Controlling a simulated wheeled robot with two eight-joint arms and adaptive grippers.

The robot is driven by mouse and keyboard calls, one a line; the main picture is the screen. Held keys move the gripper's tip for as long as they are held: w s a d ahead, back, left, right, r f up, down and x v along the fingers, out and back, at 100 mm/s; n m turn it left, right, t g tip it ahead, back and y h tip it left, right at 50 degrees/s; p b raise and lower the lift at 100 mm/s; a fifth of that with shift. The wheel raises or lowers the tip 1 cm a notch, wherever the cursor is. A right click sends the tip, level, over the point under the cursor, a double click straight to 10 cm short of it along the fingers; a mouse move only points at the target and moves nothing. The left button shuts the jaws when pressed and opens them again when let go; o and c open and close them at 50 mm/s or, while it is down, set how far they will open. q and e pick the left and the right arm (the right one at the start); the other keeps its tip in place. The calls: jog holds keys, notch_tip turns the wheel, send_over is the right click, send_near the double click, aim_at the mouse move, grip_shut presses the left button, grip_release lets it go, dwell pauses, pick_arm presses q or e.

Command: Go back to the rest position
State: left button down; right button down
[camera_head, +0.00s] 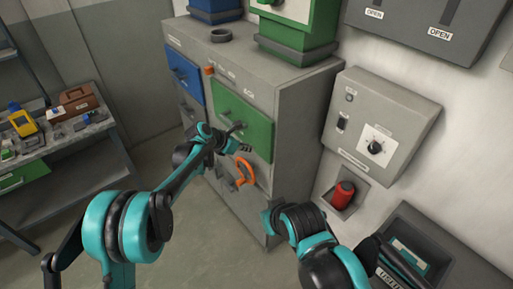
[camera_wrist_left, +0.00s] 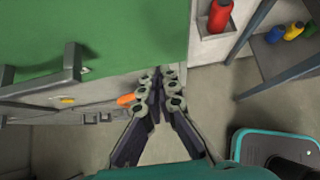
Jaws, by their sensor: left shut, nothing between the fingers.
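My left gripper (camera_head: 244,147) is in front of the grey cabinet, near the handle of the green door (camera_head: 243,119). In the left wrist view its fingers (camera_wrist_left: 157,75) are together with nothing between them. The green door (camera_wrist_left: 110,28) and its dark handle (camera_wrist_left: 70,66) are at the left of that view, apart from the fingertips. An orange handwheel (camera_head: 245,172) sits below the green door, and part of it shows beside the fingers in the wrist view (camera_wrist_left: 127,99). My right arm is at lower right in the head view; its gripper cannot be made out.
A grey control box (camera_head: 382,131) and a red object (camera_head: 342,194) in a holder are on the right wall. A dark bin (camera_head: 441,240) is at lower right. A workbench (camera_head: 70,136) with tools stands at left. Floor between bench and cabinet is clear.

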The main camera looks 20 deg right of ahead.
pick_arm(q)
jog(key=p+v, duration=0.1)
jog(key=v, duration=0.8)
jog(key=shift+a+r, duration=0.15)
